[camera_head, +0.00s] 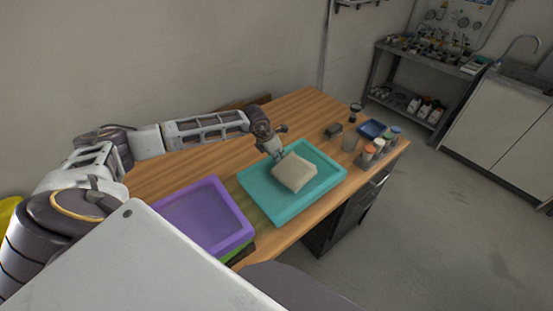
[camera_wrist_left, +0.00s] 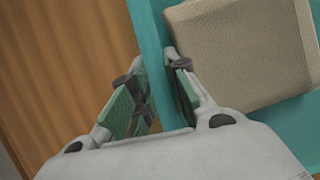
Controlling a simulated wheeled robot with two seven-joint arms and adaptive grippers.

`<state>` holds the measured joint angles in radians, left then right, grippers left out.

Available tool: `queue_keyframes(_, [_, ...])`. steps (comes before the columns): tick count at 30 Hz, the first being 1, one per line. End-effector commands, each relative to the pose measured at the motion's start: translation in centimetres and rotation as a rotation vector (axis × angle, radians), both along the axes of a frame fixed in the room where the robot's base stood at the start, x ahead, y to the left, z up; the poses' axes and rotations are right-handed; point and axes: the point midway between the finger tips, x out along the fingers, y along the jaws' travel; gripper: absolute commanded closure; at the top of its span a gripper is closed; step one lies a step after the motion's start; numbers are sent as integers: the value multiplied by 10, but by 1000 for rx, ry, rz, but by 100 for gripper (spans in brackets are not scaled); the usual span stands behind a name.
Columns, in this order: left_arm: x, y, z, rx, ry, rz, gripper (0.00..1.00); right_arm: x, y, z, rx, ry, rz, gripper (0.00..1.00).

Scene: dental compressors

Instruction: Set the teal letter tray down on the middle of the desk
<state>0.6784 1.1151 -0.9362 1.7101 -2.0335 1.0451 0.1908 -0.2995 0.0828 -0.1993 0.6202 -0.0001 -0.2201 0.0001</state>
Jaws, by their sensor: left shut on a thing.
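The teal letter tray (camera_head: 258,180) is over the wooden desk (camera_head: 300,102), to the right of a purple tray. It looks about level; I cannot tell whether its underside touches the desk. A beige, cushion-like block (camera_head: 294,173) lies in it, also seen in the left wrist view (camera_wrist_left: 240,50). My left gripper (camera_head: 278,154) is at the tray's far left side. In the left wrist view the tray's wall (camera_wrist_left: 149,35) passes between the two fingers (camera_wrist_left: 156,78), which are shut on it. My right gripper is not in view.
The purple tray (camera_head: 205,215) sits above a green one (camera_head: 238,252) at the near left. Several capped jars (camera_head: 369,152), a clear cup (camera_head: 349,143), a dark box (camera_head: 333,131) and a blue tray (camera_head: 373,129) stand at the desk's right end. Bare wood shows behind the teal tray.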

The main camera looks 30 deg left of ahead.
Motion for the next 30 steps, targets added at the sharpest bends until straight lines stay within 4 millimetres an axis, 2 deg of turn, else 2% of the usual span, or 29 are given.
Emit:
queue_keyframes(8, [0,-1,-24,-2,-1,1,100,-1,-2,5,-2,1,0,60])
queue_keyframes(22, [0,0,-29,-2,-1,1,100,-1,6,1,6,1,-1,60])
queue_keyframes(23, [0,0,-29,0,0,0,79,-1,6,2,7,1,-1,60])
queue_keyframes(24, [0,0,-29,0,0,0,74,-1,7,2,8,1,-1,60])
queue_keyframes(27, [0,0,-29,0,0,0,62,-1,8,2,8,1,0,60])
queue_keyframes(30, [0,0,-29,0,0,0,62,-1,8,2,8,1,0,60])
